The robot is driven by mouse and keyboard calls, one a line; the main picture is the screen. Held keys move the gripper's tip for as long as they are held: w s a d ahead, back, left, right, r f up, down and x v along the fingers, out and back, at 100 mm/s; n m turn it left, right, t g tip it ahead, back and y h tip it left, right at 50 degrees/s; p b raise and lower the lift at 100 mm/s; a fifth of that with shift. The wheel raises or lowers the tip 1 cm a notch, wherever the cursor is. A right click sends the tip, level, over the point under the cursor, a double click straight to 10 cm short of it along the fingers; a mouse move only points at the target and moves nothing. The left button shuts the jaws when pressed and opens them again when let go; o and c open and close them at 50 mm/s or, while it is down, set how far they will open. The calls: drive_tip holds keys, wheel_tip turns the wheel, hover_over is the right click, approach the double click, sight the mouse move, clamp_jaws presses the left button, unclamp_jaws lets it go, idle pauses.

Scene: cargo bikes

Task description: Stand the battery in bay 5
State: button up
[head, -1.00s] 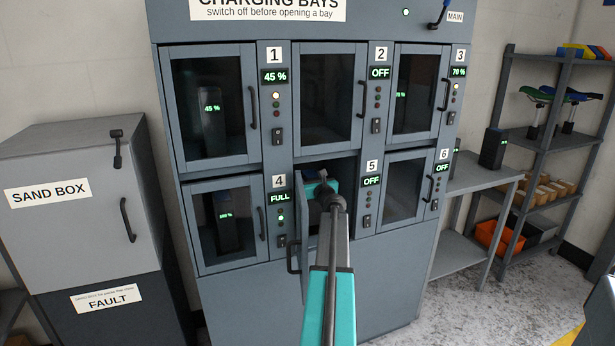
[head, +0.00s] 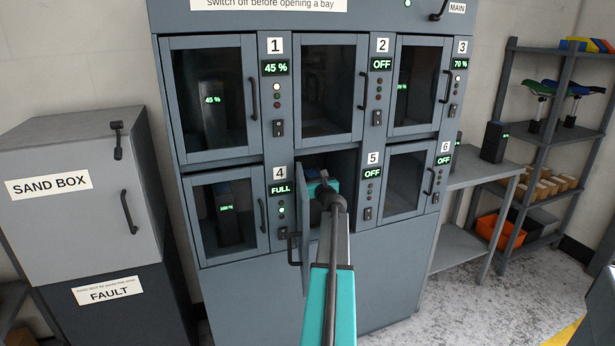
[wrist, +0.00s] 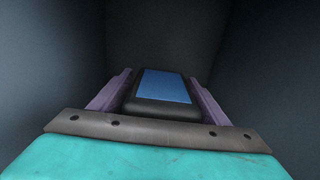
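In the wrist view the battery (wrist: 165,87) is a black block with a blue top face, set between the two purple fingers of my gripper (wrist: 160,78). The fingers lie close along both sides and appear shut on it. Dark walls surround it. In the head view my gripper (head: 323,188) reaches into the opening of bay 5 (head: 340,165), whose door (head: 305,228) stands open toward me on the left. My arm hides most of the opening. The battery's base is hidden, so I cannot tell whether it touches the bay floor. Bay 5's display (head: 372,173) reads OFF.
Closed bay 4 (head: 228,215) holds a battery and reads FULL. Bay 6 (head: 405,188) is closed and reads OFF. A grey bench (head: 478,172) with a dark battery (head: 494,142) stands right; the sand box (head: 75,185) stands left.

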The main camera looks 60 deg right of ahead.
drive_tip(key=shift+r, duration=0.2)
drive_tip(key=v, duration=1.2)
idle(0.4)
drive_tip(key=shift+f, duration=0.1)
idle(0.7)
